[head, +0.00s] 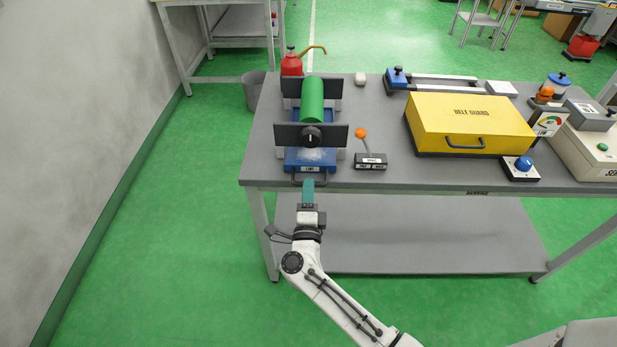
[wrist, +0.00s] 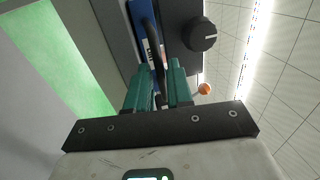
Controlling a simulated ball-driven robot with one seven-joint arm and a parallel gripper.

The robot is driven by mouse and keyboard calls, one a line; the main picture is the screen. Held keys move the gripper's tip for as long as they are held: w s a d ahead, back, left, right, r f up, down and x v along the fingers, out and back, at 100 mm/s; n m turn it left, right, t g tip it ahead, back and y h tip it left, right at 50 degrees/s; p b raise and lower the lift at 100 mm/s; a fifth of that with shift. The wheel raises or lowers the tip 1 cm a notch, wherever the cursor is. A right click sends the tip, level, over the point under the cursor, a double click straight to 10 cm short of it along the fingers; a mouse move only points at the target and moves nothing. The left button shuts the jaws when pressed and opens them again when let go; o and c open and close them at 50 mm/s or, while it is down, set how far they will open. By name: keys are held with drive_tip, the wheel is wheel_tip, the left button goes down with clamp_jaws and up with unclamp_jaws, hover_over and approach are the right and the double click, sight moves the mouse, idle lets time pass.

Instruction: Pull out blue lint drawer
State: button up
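The blue lint drawer (head: 299,160) is at the front of the roller unit, near the table's front edge. It has a small white label and a dark bar handle (head: 296,181). Pale fuzz shows on its top, in front of the dark end plate. My gripper (head: 308,183) is at the handle. In the wrist view, the blue drawer front (wrist: 139,17) and the dark handle (wrist: 151,35) run towards the teal fingers (wrist: 161,68). The fingers are apart with the handle between them. Firm contact does not show.
The green roller (head: 312,101) lies behind the drawer between dark plates. An orange-knobbed lever (head: 371,160) stands right of it. A yellow belt guard (head: 470,122) is further right on the grey table (head: 405,181). Open floor lies left and in front.

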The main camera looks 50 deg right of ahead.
drive_tip(key=shift+x, duration=2)
drive_tip(key=shift+c, duration=0.2)
clamp_jaws()
